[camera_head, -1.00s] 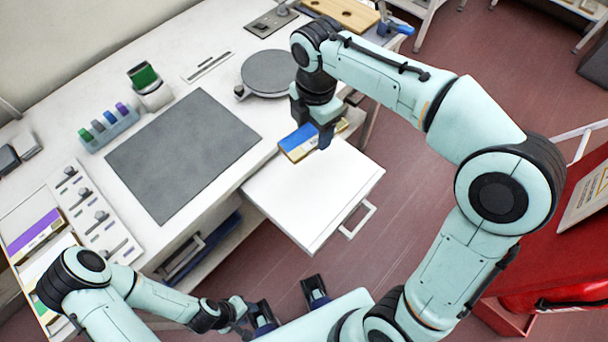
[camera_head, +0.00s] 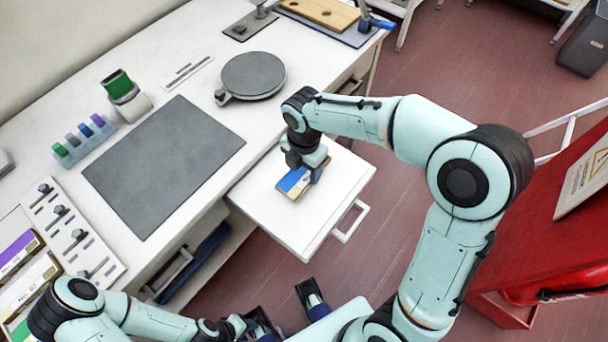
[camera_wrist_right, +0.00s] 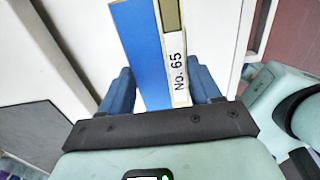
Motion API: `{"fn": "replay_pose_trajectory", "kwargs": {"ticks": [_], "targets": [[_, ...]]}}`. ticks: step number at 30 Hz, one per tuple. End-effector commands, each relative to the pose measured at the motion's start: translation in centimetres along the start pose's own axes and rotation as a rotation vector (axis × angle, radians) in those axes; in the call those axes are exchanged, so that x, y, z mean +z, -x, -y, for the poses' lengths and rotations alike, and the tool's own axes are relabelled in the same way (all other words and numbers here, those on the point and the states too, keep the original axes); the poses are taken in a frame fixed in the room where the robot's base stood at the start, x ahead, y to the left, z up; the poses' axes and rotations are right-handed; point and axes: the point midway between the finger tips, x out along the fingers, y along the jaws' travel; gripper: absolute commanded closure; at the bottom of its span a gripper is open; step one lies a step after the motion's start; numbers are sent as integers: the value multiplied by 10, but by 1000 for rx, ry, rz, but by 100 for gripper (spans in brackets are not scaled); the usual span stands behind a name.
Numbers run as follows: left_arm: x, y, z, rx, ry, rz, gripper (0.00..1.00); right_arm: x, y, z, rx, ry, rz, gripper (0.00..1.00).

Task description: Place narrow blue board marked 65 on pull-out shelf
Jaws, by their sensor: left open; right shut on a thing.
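The narrow blue board (camera_head: 292,181) is in my right gripper (camera_head: 304,174), low over the white pull-out shelf (camera_head: 300,225). I cannot tell whether it touches the shelf. In the right wrist view the board (camera_wrist_right: 145,55) shows a blue face, a tan strip and a white label reading "No. 65". The fingers of my right gripper (camera_wrist_right: 163,90) are shut on its two sides. The shelf is drawn out from the bench and has a white handle on its outer edge. My left gripper (camera_head: 286,309) is open and empty at the bottom, apart from the shelf.
On the bench lie a grey mat (camera_head: 165,165), a round dark plate (camera_head: 252,75) and a rack with coloured pieces (camera_head: 83,137). Boards with purple and green ends (camera_head: 25,275) lie at lower left. A red cabinet (camera_head: 560,230) stands at right. The shelf's front half is clear.

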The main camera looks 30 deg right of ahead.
Motion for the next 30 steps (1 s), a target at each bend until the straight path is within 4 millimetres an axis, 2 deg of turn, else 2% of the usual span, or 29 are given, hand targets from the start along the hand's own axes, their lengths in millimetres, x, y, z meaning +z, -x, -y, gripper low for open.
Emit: {"fn": "replay_pose_trajectory", "kwargs": {"ticks": [6, 8, 21, 22, 23, 24, 30], "targets": [[-2, -5, 1, 1, 0, -4, 57, 0, -34, 1, -6, -1, -1, 68], [-2, -5, 1, 1, -1, -6, 57, 0, -39, 1, -4, -1, -1, 68], [-3, -7, 1, 2, -1, -9, 57, 0, -45, 1, -2, -1, 0, 68], [-3, -6, 1, 2, -1, -9, 57, 0, -45, 1, -1, -1, 0, 27], [-3, -6, 1, 2, -1, -9, 57, 0, -44, 1, -1, -1, 0, 18], [-3, -6, 1, 2, -1, -9, 57, 0, -44, 0, -1, -1, 0, 12], [-3, -6, 1, 2, -1, -9, 57, 0, -44, 0, -1, -1, 0, 12]]}}
